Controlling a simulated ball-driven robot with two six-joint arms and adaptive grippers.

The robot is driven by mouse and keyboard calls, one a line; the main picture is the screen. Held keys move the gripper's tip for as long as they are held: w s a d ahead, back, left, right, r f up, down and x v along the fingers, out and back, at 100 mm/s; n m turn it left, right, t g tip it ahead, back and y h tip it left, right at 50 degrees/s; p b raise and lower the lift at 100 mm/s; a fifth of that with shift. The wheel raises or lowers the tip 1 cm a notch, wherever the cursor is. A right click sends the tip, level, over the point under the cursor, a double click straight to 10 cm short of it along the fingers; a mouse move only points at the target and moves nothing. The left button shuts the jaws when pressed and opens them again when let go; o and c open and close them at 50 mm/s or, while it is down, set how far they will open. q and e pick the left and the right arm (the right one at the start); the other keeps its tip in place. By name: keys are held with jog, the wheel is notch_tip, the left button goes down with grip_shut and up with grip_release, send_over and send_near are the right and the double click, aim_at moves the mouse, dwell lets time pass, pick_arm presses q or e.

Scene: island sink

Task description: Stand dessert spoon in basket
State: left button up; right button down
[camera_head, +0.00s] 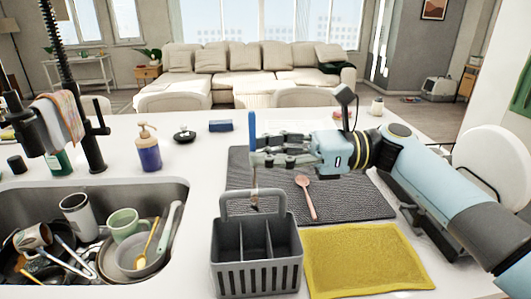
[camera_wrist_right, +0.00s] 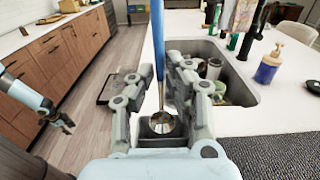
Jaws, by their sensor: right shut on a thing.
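The dessert spoon has a blue handle (camera_head: 251,128) and a metal bowl. My right gripper (camera_head: 258,156) is shut on it and holds it upright, handle up and bowl down. In the right wrist view the bowl (camera_wrist_right: 161,122) hangs below the fingers. The grey basket (camera_head: 256,278) stands on the counter below the gripper, with several compartments and an arched handle. In the head view the bowl overlaps the basket's handle area; I cannot tell its exact depth or compartment. My left gripper (camera_wrist_right: 66,123) shows small in the right wrist view, away from the spoon; its jaw opening is unclear.
A pink spoon (camera_head: 307,197) lies on the dark ribbed mat (camera_head: 350,200) behind a yellow cloth (camera_head: 362,260). The sink (camera_head: 178,188) at left holds cups, bowls and utensils. Bare counter lies left of the mat.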

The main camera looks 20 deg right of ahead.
pick_arm(q)
notch_tip(320, 180, down, 10)
jog(key=b, duration=0.9)
jog(key=shift+w, duration=0.4)
pick_arm(e)
jog(key=shift+f, duration=6.35)
pick_arm(q)
jog(key=shift+r, duration=0.1)
pick_arm(e)
jog(key=c, duration=1.2)
grip_release()
pick_arm(q)
jog(key=shift+a, duration=0.15)
pick_arm(e)
jog(key=v, duration=1.2)
